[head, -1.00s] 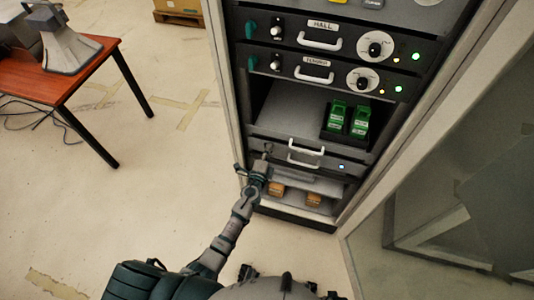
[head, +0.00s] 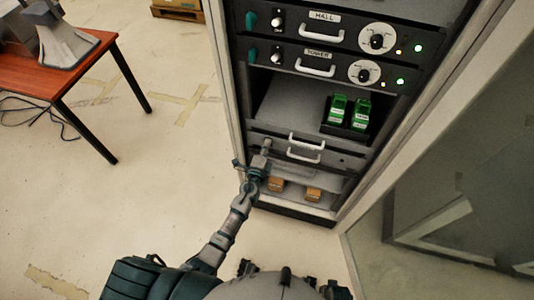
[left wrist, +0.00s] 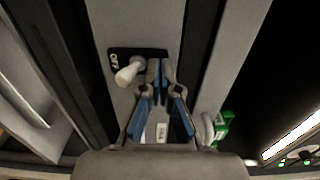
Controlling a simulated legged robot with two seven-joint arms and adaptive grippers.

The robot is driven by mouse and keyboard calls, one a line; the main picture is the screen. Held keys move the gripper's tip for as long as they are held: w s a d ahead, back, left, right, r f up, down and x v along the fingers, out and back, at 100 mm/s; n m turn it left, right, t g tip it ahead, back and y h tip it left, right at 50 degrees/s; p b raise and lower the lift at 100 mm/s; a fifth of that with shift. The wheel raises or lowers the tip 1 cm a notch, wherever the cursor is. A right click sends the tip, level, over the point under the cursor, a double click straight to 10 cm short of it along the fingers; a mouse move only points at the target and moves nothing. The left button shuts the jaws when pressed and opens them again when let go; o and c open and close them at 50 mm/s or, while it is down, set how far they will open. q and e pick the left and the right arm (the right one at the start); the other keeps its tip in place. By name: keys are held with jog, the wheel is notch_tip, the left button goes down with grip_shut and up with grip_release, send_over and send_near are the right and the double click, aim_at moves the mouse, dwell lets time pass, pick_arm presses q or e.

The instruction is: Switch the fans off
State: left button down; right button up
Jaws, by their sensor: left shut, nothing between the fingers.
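In the head view a grey drawer-like panel (head: 338,157) with white handles sits low in the rack. I cannot read a fan label on it, and its small indicator looks dark. My left gripper (head: 266,146) is shut and empty at the panel's left end. In the left wrist view a pale toggle lever (left wrist: 129,73) stands on a black plate lettered OFF (left wrist: 115,61). The lever leans toward the OFF lettering. The left gripper's blue-padded fingertips (left wrist: 160,70) are together just right of the lever; whether they touch it I cannot tell. My right gripper is not in view.
Above are the HALL unit (head: 324,16) and the TOWER unit (head: 318,54), with green lights lit. Green devices (head: 347,112) stand on the shelf between; orange-brown boxes (head: 313,194) lie below. A rack door (head: 440,190) is at right, a red table (head: 75,75) at left.

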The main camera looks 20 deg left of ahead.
pick_arm(q)
jog(key=shift+a+r, duration=0.15)
jog(key=shift+a+r+p, duration=0.1)
jog(key=shift+r+p, duration=0.4)
jog(key=shift+p, duration=0.1)
jog(key=shift+s+f, duration=0.1)
jog(key=shift+s, duration=0.35)
jog(key=s, duration=0.7)
